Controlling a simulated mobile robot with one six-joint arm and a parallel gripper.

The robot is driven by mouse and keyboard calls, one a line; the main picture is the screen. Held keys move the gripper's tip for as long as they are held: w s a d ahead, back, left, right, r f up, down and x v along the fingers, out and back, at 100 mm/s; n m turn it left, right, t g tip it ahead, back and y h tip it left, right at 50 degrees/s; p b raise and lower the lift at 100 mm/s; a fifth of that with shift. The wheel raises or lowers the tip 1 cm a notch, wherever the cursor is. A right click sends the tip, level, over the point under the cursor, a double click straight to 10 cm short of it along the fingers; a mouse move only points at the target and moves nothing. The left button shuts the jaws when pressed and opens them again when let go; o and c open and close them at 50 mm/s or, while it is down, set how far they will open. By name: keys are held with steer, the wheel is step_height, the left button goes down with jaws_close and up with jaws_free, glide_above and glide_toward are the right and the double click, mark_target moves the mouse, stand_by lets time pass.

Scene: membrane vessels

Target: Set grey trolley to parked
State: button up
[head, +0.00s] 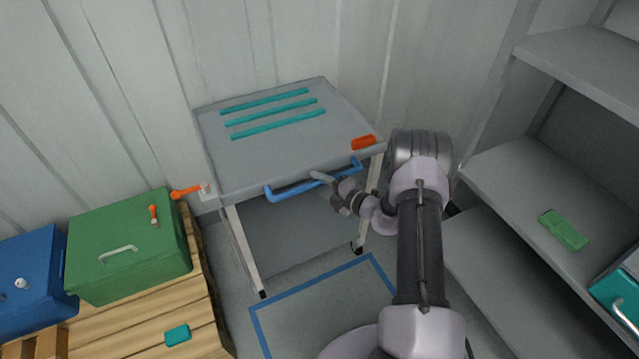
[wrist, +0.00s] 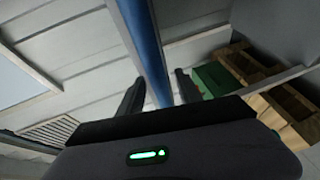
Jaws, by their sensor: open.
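The grey trolley (head: 285,155) stands against the back wall, with teal stripes on its top. A blue handle bar (head: 290,191) runs along its front edge. My gripper (head: 326,178) is at this bar, right of its middle, with the jaws open. In the wrist view the blue bar (wrist: 146,45) passes between the two spread fingers (wrist: 160,90); I cannot tell whether they touch it. An orange lever (head: 187,191) sticks out at the trolley's left front corner. A blue outlined rectangle (head: 259,332) is on the floor in front of the trolley, partly hidden by my arm.
A green box (head: 90,240) with an orange-handled switch and a blue box (head: 32,270) stand on a wooden pallet (head: 140,318) at left. Grey shelves (head: 520,175) with a green block (head: 563,230) stand close at right.

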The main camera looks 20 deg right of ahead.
steer(key=p+v, duration=0.4)
steer(key=v, duration=1.3)
steer(key=shift+s+r+p, duration=0.15)
steer(key=shift+s+p, duration=0.05)
steer(key=shift+p, duration=0.2)
steer(key=s+a+r+n+g+y, duration=0.15)
steer(key=a+r+n+g, duration=0.35)
steer(key=a+r+n, duration=0.55)
steer(key=s+a+r+n+g+y, duration=0.15)
steer(key=a+r+n+g, duration=0.35)
steer(key=a+r+n, duration=0.55)
steer(key=s+a+r+n+h, duration=0.2)
steer(key=s+r+n+h, duration=0.2)
steer(key=n, duration=0.8)
steer(key=s+a+r+n+t+h, duration=0.1)
steer(key=s+a+r+n+h, duration=0.1)
steer(key=s+r+n, duration=0.6)
steer(key=s+n+h, duration=0.1)
steer(key=s+n, duration=0.3)
steer(key=s, duration=0.1)
steer(key=shift+r+n+h, duration=0.25)
steer(key=shift+n+h, duration=0.05)
steer(key=shift+h, duration=0.1)
steer(key=shift+s, duration=0.15)
steer(key=shift+c, duration=0.2)
